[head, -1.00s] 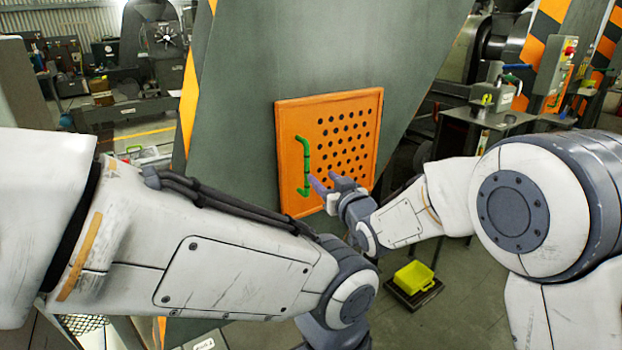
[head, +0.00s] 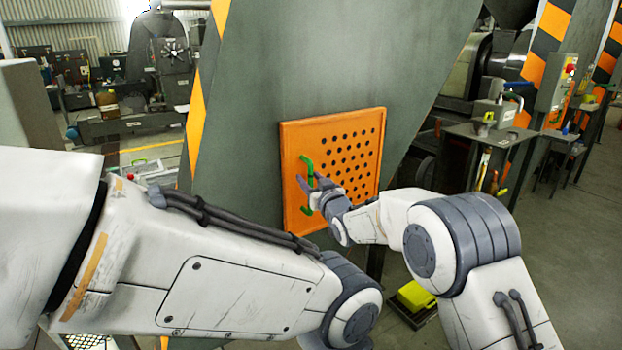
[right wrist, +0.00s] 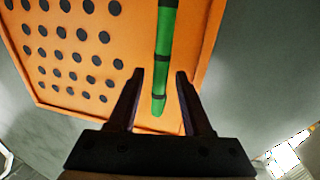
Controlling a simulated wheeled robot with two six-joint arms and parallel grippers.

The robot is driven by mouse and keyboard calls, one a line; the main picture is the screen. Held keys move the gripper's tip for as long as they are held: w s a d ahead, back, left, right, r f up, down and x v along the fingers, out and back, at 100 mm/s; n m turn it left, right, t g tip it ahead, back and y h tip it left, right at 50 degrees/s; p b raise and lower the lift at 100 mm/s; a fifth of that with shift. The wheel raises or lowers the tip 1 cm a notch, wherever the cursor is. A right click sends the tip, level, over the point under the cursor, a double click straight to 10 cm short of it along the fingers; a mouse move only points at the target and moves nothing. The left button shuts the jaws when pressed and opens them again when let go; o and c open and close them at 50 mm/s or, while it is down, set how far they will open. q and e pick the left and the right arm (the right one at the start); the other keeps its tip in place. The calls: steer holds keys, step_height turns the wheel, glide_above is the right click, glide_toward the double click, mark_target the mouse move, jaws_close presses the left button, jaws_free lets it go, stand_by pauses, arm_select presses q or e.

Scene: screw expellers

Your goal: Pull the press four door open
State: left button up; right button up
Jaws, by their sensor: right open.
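The orange press door (head: 348,135) with rows of dark holes is set in a large grey-green slanted panel in the head view. It looks shut. Its green bar handle (head: 306,164) runs upright near the door's left edge. My right gripper (head: 308,186) is at the handle's lower half. In the right wrist view the fingers (right wrist: 159,75) are open, with the lower end of the green handle (right wrist: 163,70) showing between and beyond them. I cannot tell if they touch it. My left arm crosses the lower left of the head view; its gripper is not in view.
A grey work table (head: 490,133) with tools stands to the right. Open floor lies at far right.

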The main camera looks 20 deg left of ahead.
jaws_close()
steer(key=shift+a, duration=0.1)
stand_by(1.3)
